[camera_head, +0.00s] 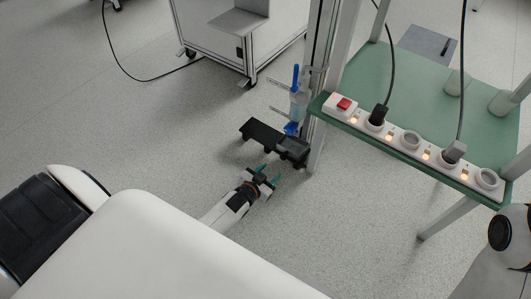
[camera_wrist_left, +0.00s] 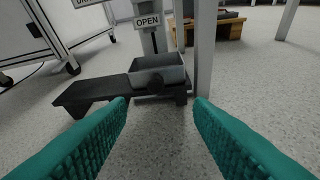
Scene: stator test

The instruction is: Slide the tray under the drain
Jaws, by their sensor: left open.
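The tray (camera_head: 293,146) is a small grey open box on the right end of a low black stand (camera_head: 258,133). In the left wrist view the tray (camera_wrist_left: 172,75) sits on the stand (camera_wrist_left: 92,92), with a dark round knob (camera_wrist_left: 155,85) at its near side. The drain (camera_head: 291,128) shows as a blue fitting below a clear vessel, overlapping the tray's far left edge in the picture; its exact height above is unclear. My left gripper (camera_head: 268,174) is open and empty, just in front of the tray. Its teal fingers (camera_wrist_left: 161,103) point at the knob, apart from it.
An OPEN sign (camera_wrist_left: 147,21) hangs above the tray. A metal post (camera_wrist_left: 204,50) stands close at its right. A green shelf (camera_head: 415,85) with a power strip (camera_head: 408,139) stands to the right. A white wheeled cabinet (camera_head: 225,35) is behind. The floor in front is clear.

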